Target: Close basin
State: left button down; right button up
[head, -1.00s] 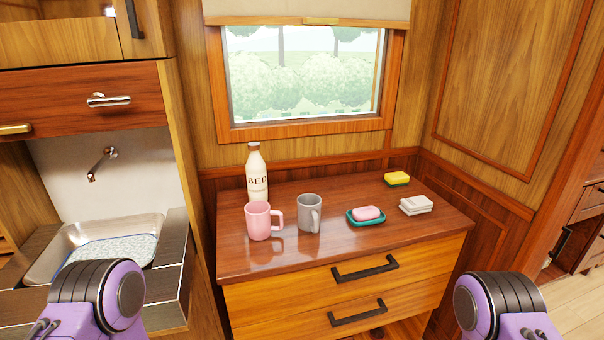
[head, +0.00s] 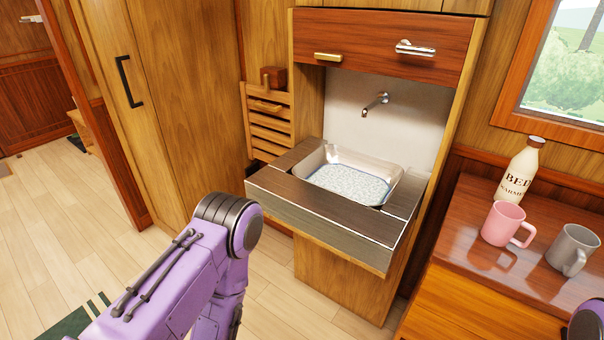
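The basin (head: 350,180) is a shallow metal bowl with a speckled bottom, set in a dark wood surround (head: 330,213). It is folded down and open, sticking out from its wall cabinet. A tap (head: 376,104) is on the pale back panel above it. A reddish wood panel (head: 385,48) with a brass handle (head: 328,57) and a chrome handle (head: 415,48) is above the tap. My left arm is bent in front and to the left of the basin, apart from it. Neither gripper shows; only a bit of my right arm is at the lower right edge.
A wooden chest (head: 500,270) at the right bears a pink mug (head: 503,224), a grey mug (head: 571,250) and a white bottle (head: 522,172). A slatted wooden rack (head: 268,122) is left of the basin. A tall cupboard (head: 160,110) is further left.

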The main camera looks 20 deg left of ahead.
aim_at(352, 204)
jog(key=u, duration=0.35)
jog(key=k, duration=0.45)
jog(key=u, duration=0.2)
jog(key=i, duration=1.1)
jog(key=z, duration=0.8)
